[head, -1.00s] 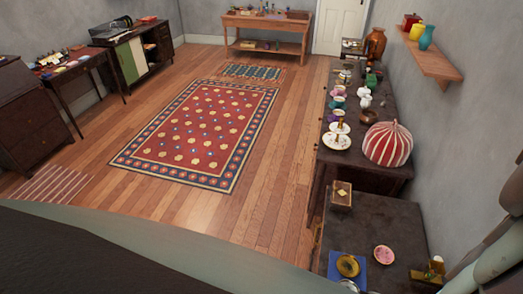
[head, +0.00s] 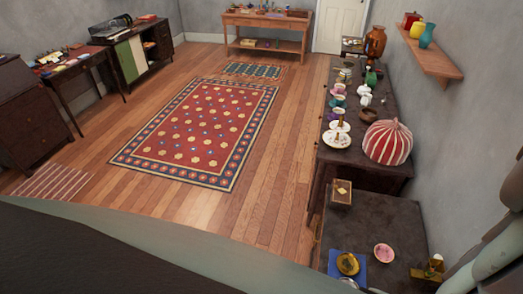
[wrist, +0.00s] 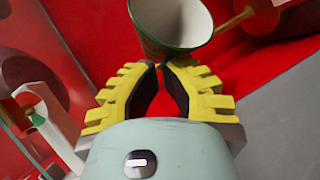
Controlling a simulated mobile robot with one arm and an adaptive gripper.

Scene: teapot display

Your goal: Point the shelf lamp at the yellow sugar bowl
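In the wrist view, my gripper (wrist: 161,66) has two yellow ribbed fingers with dark inner pads. The pads bow apart in the middle, and the tips come close together just below a cone-shaped shade (wrist: 187,18), white inside with a green rim, which looks like the lamp's. I cannot tell whether the tips touch or pinch its rim. A brass-coloured rod (wrist: 235,19) shows beside the shade. In the head view, a small yellow vessel (head: 417,31), possibly the sugar bowl, stands on the wall shelf (head: 431,58). My gripper is not visible there.
A red item (head: 409,20) and a teal vase (head: 427,37) flank the yellow vessel. A dark table (head: 382,215) and a longer one behind it hold crockery, including a red-and-white striped dome (head: 388,143).

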